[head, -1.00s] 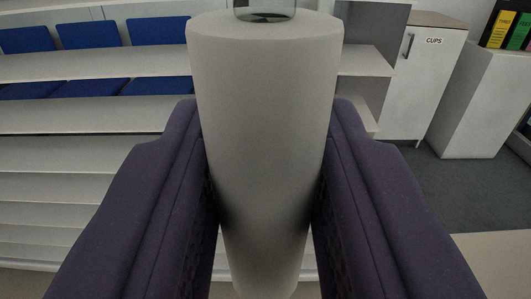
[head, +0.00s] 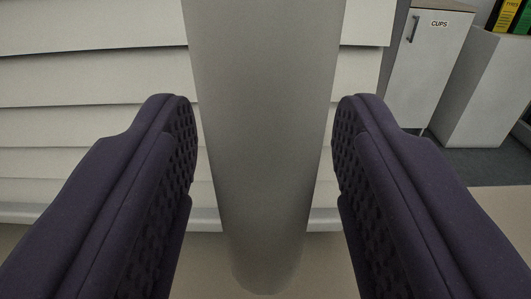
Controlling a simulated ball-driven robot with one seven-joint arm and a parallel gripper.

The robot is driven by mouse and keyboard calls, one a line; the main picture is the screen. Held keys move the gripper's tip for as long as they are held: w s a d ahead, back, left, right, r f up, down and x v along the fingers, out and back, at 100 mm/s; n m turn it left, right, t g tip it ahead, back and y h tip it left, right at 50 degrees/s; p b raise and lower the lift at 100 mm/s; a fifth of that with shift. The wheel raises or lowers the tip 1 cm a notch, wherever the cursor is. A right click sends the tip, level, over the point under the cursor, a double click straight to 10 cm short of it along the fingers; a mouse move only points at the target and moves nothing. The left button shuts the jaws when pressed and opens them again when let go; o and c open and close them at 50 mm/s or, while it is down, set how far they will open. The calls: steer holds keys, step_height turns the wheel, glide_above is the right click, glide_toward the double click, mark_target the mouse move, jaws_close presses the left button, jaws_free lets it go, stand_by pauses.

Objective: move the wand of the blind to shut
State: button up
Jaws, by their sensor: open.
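The wand (head: 265,200) is a thick pale grey cylinder that runs down the middle of the head view and narrows toward its rounded lower end. Its top is out of frame. My gripper (head: 265,112) is open, with one dark purple padded finger on each side of the wand. A gap shows between each finger and the wand. Behind the wand, the blind (head: 90,75) has wide pale slats that overlap, with only thin dark lines between them. No view shows through the slats.
A white cabinet (head: 425,75) labelled CUPS stands at the right, beyond the blind's edge. Another white unit (head: 485,90) with yellow and green binders (head: 515,15) is farther right. A beige surface (head: 60,260) lies below the blind.

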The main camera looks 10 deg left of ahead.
steer(key=s+d+p, duration=0.1)
steer(key=s+p, duration=0.1)
steer(key=s, duration=0.5)
steer(key=shift+s+d, duration=0.3)
steer(key=shift+s, duration=0.05)
